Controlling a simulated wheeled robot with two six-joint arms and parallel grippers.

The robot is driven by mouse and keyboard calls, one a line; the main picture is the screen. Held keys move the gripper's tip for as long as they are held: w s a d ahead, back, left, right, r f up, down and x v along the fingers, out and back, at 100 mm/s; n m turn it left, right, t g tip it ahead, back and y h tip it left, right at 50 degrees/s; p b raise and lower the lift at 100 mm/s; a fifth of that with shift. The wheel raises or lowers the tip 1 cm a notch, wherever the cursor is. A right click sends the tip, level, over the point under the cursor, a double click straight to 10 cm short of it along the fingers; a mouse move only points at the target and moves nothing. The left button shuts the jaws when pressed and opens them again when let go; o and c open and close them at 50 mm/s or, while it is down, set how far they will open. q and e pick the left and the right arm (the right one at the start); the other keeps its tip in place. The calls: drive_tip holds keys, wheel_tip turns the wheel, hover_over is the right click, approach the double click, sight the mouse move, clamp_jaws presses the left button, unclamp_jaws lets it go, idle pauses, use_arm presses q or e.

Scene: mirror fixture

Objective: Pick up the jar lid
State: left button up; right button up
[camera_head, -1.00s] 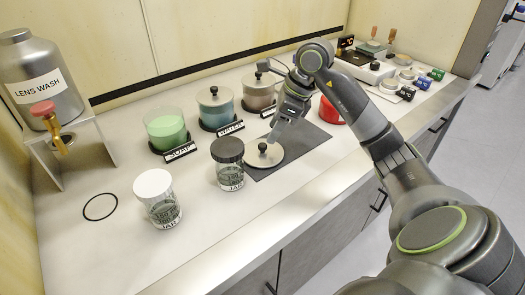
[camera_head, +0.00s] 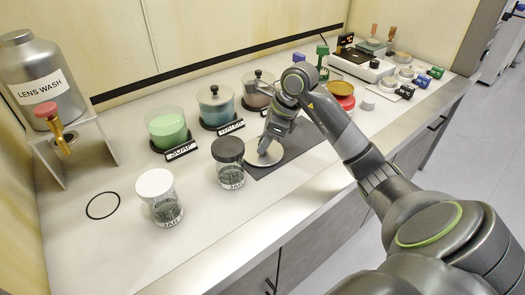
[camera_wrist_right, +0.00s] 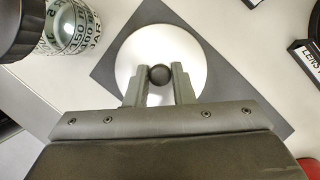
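The jar lid (camera_head: 263,154), a flat pale metal disc, lies on the dark mat (camera_head: 300,141). In the right wrist view the lid (camera_wrist_right: 190,45) shows from above with its round black knob (camera_wrist_right: 160,74). My right gripper (camera_head: 264,149) is low over the lid, pointing down. In the wrist view its two fingers (camera_wrist_right: 158,78) are apart, one on each side of the knob, with a gap visible. The knob is hidden behind the gripper in the head view. My left gripper is not in view.
A black-capped jar (camera_head: 229,165) stands close left of the lid, and a white-capped jar (camera_head: 159,195) is nearer the front. The open green soap jar (camera_head: 167,129) and a lidded blue jar (camera_head: 216,106) stand behind. A red container (camera_head: 343,101) is right of the mat.

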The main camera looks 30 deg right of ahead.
clamp_jaws()
drive_tip(key=shift+r, duration=0.1)
wheel_tip(320, 180, up, 8)
drive_tip(key=shift+f+b, duration=0.2)
drive_tip(key=shift+b, duration=0.35)
use_arm(q)
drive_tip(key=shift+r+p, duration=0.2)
drive_tip(key=shift+p, duration=0.6)
use_arm(e)
drive_tip(key=shift+r, duration=0.6)
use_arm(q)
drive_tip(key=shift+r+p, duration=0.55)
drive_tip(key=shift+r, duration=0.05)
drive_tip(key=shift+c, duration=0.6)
use_arm(e)
drive_tip(key=shift+r, duration=0.55)
